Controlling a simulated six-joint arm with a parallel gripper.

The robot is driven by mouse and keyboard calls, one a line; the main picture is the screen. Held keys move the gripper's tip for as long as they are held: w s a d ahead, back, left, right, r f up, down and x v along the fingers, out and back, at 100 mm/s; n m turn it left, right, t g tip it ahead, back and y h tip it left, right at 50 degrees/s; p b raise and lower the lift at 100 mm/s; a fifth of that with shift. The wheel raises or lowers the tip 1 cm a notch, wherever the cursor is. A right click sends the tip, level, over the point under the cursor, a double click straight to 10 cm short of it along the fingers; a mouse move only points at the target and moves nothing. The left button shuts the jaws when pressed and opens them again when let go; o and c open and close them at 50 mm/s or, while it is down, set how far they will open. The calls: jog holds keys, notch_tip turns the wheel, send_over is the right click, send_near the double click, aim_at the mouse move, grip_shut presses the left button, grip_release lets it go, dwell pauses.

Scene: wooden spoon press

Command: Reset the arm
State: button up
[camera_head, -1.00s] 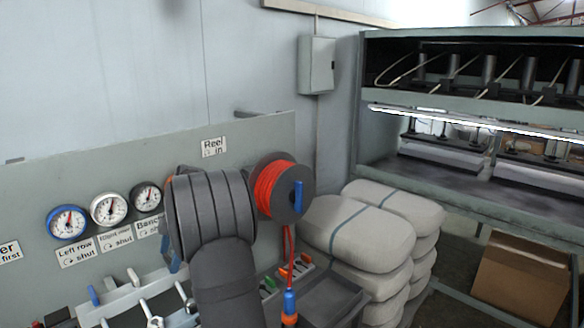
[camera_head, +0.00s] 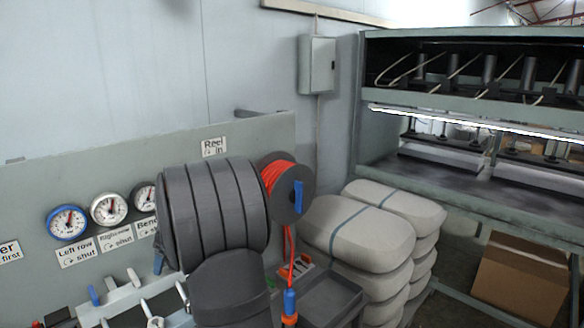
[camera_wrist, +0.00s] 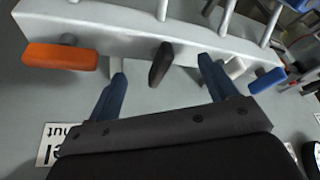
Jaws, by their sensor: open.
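My gripper (camera_wrist: 160,95) shows in the wrist view with its two blue fingers spread apart and nothing between them. Beyond the fingertips is a grey bench rail (camera_wrist: 125,22) with a row of levers. An orange lever handle (camera_wrist: 60,56), a dark lever handle (camera_wrist: 161,63), a white one (camera_wrist: 234,67) and a blue one (camera_wrist: 268,80) stick out from it. The dark handle lies beyond the gap between the fingers; I cannot tell the distance.
A panel (camera_head: 110,165) carries a blue-rimmed gauge (camera_head: 67,222) and other gauges. A reel with red hose (camera_head: 285,190) hangs right of my arm. Stacked pale sacks (camera_head: 365,238), a cardboard box (camera_head: 521,278) and a press frame (camera_head: 430,180) stand to the right.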

jog(key=shift+s+m+t+h, duration=0.1)
jog(key=shift+m+t+h, duration=0.35)
jog(key=shift+m, duration=1.35)
jog(key=shift+t+y, duration=0.25)
jog(key=n+g, duration=0.1)
jog(key=n, duration=0.1)
jog(key=n+g, duration=0.1)
jog(key=n, duration=0.2)
jog(key=shift+w, duration=0.2)
jog(key=shift+n+g, duration=0.8)
jog(key=shift+n, duration=1.3)
